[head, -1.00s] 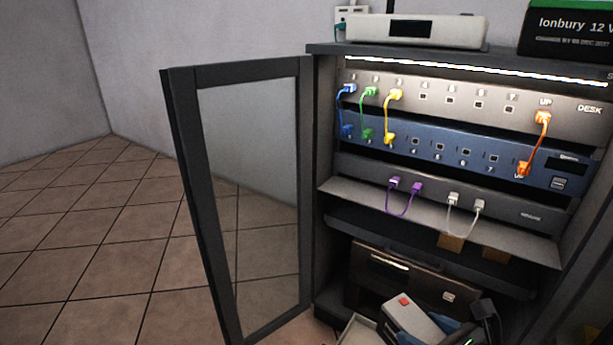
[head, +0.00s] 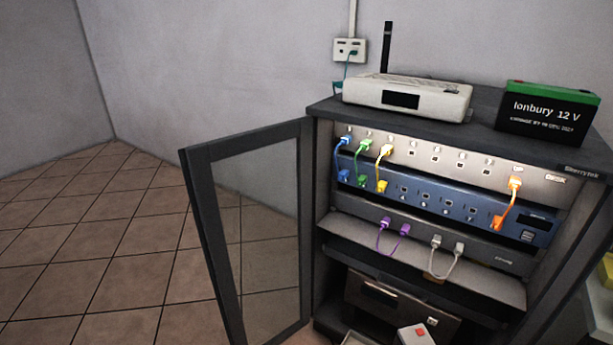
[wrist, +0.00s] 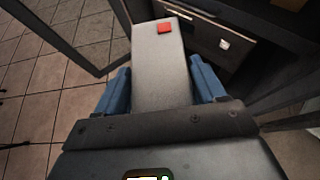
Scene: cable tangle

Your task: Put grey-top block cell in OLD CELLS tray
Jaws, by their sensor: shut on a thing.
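The grey-top block cell (wrist: 160,65) is between the blue fingers of my gripper (wrist: 162,85) in the wrist view. It is a long pale grey block with a red square near its far end. My gripper is shut on its sides.
The cabinet's glass door (head: 255,235) stands open to the left. A drawer-like brown unit (head: 400,312) sits low in the cabinet. Cabled panels (head: 440,200) are above it. A green-top battery (head: 545,112) and a white router (head: 408,97) stand on top. The tiled floor (head: 100,260) at left is clear.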

